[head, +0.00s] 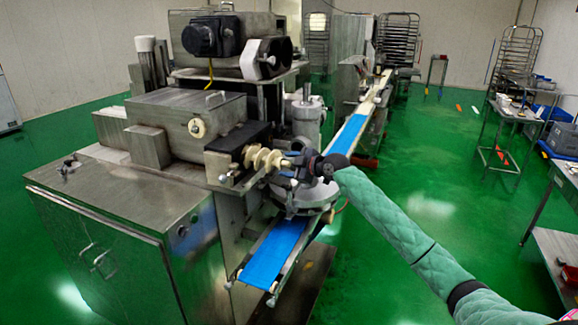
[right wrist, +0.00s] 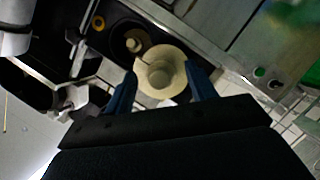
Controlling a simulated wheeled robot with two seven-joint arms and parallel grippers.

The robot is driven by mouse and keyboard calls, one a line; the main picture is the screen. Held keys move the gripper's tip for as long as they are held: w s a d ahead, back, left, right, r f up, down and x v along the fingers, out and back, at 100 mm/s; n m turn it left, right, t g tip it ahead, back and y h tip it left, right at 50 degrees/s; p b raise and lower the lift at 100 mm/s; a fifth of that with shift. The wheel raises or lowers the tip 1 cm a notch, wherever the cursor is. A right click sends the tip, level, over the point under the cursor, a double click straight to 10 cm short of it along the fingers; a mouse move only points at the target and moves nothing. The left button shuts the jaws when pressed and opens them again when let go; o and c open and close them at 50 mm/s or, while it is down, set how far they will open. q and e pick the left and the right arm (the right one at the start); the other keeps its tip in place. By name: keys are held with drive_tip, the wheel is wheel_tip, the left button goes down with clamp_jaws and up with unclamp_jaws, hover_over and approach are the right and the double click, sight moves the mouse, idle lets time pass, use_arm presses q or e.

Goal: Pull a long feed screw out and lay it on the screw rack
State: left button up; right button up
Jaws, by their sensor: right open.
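A cream feed screw (head: 262,158) sticks out of the dark housing on the front of the encrusting machine (head: 190,110). In the right wrist view, its round flight and end (right wrist: 160,73) face the camera. My right gripper (head: 297,166) is at the screw's outer end. In the right wrist view, its two blue fingers (right wrist: 161,86) are apart, one on each side of the screw; I cannot tell whether they touch it. A second screw end or shaft (right wrist: 134,42) sits in a dark opening beside it. My left gripper is out of view. I cannot pick out the screw rack.
A blue conveyor belt (head: 275,252) runs low in front, under my right gripper, and continues behind. Steel tables and a cart (head: 512,115) stand at the right. Green floor (head: 440,165) between the machine and the tables is mostly clear.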

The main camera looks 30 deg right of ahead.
drive_tip(key=shift+v, duration=1.15)
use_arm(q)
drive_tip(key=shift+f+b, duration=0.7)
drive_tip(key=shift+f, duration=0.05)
use_arm(e)
drive_tip(key=shift+v, duration=2.6)
